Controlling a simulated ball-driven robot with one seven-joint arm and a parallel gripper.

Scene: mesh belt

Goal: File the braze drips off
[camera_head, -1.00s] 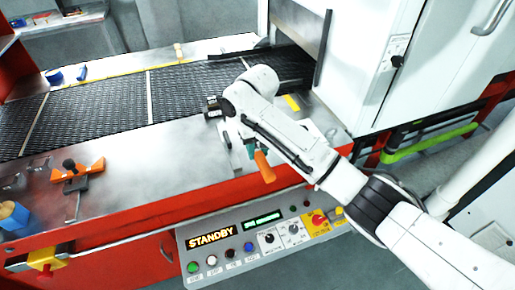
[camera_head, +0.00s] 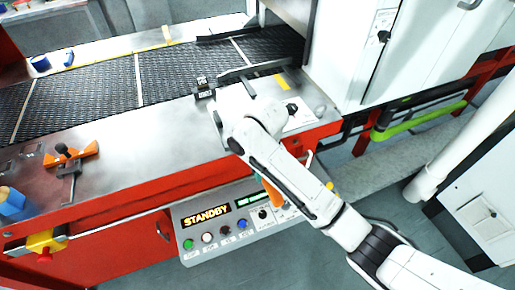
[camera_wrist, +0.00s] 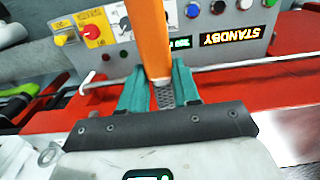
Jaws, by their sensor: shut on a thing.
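My gripper (camera_wrist: 160,90), with teal fingers, is shut on a file in the wrist view. The file's orange handle (camera_wrist: 150,38) points away from the palm, and a short grey textured part (camera_wrist: 164,97) shows between the fingers. In the head view, the orange handle (camera_head: 271,192) shows beside my white arm, in front of the red machine edge; the fingers are mostly hidden there. The black mesh belt (camera_head: 105,88) runs across the machine into the white housing. I cannot make out any braze drips on it.
An orange clamp (camera_head: 72,157) with a black knob stands on the steel ledge at left, near a blue container (camera_head: 12,203). A control panel (camera_head: 222,238) reading STANDBY is below the ledge. A small black block (camera_head: 203,88) sits by the belt. The ledge's middle is clear.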

